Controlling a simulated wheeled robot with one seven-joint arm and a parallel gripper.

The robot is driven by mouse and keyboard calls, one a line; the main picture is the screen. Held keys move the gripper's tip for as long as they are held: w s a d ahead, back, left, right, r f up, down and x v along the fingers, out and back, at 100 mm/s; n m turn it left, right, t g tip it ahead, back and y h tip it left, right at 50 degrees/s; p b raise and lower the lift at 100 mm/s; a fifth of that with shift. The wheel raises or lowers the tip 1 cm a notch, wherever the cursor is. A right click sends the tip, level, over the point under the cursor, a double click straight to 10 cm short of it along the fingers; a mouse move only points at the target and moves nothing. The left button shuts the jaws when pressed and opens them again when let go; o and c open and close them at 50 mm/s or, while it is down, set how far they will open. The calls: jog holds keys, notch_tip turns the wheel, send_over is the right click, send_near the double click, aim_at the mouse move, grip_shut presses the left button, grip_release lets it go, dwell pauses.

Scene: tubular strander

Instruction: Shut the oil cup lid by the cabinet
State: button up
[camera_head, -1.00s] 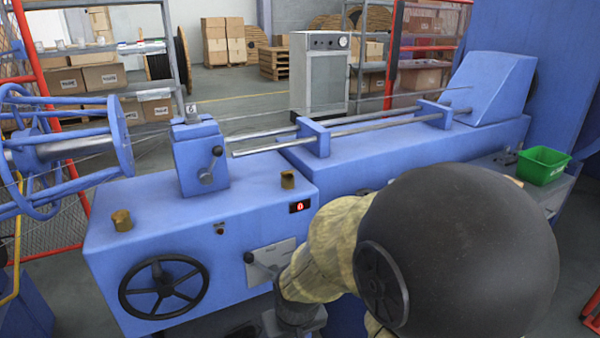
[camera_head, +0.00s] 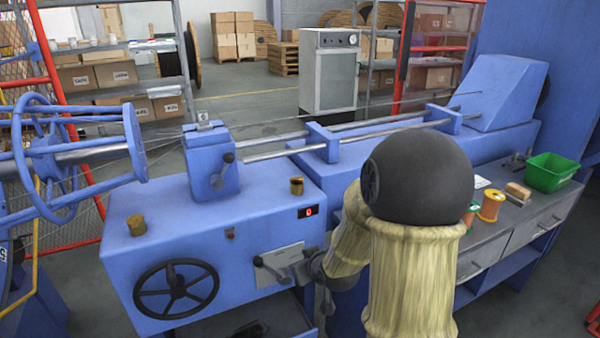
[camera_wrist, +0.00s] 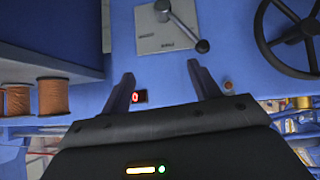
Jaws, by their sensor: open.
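Two small brass oil cups stand on top of the blue machine housing, a left one (camera_head: 136,225) and a right one (camera_head: 297,186). The right one is nearer the grey cabinet (camera_head: 328,75). Both are too small to tell how their lids sit. My gripper (camera_wrist: 163,82) is open and empty in the wrist view, with the housing's front panel beyond its fingers. Neither cup shows clearly in that view.
A black handwheel (camera_head: 176,289) and a lever stick out from the housing's front. A blue clamp block (camera_head: 210,160) with a lever stands between the cups. At right, a bench holds orange spools (camera_head: 490,205) and a green bin (camera_head: 551,172). The housing top around the cups is clear.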

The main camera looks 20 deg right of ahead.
jog(key=w+d+r+t+y+p, duration=0.1)
jog(key=w+d+r+t+p, duration=0.2)
jog(key=w+d+r+t, duration=0.2)
jog(key=d+r+t, duration=0.3)
jog(key=r, duration=0.2)
jog(key=shift+w+r+y, duration=0.15)
jog(key=shift+r+y, duration=0.15)
jog(key=shift+d, duration=0.1)
